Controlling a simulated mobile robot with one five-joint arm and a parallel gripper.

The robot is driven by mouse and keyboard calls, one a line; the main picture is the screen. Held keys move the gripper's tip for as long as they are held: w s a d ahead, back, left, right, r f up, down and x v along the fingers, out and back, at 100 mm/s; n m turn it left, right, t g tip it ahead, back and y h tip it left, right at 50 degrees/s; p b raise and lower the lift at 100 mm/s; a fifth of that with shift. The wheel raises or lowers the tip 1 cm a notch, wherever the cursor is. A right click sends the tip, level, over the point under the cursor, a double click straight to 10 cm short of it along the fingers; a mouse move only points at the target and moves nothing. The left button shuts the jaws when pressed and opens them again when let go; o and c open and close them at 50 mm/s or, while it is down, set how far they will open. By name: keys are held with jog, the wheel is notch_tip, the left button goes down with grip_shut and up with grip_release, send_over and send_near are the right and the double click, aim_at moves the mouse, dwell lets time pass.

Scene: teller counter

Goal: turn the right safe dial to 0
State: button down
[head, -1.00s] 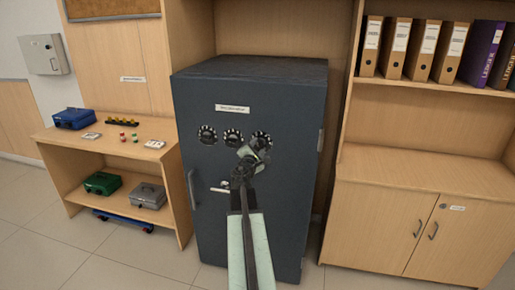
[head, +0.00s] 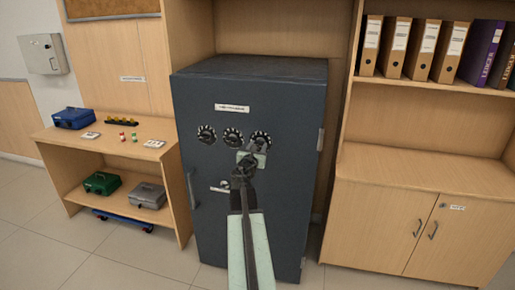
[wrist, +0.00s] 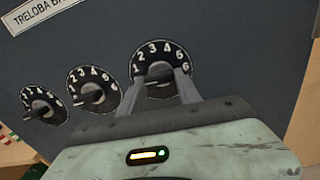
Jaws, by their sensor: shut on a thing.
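The dark grey safe (head: 250,190) has three black dials in a row on its door. The right dial (head: 261,137) is partly behind my gripper (head: 257,147). In the wrist view the right dial (wrist: 162,50) shows white digits from about 1 to 6 around its upper rim. Its lower part, with any 0, is hidden by the jaws. My gripper (wrist: 160,88) is shut on the right dial's knob, one finger on each side. The middle dial (head: 232,137) and left dial (head: 206,134) are untouched.
A lever (head: 220,187) and a vertical handle (head: 192,188) are lower on the safe door. A label (head: 232,107) is above the dials. A wooden shelf table (head: 110,150) with cash boxes stands left, a cabinet (head: 400,210) right. The floor in front is clear.

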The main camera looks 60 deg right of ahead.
jog(key=shift+s+d+n, duration=0.1)
jog(key=shift+s+n, duration=0.1)
jog(key=shift+n, duration=0.3)
jog(key=c, duration=0.8)
grip_release()
jog(key=shift+f, duration=0.1)
jog(key=shift+c, duration=0.2)
jog(key=shift+a, duration=0.4)
jog(key=v, duration=0.7)
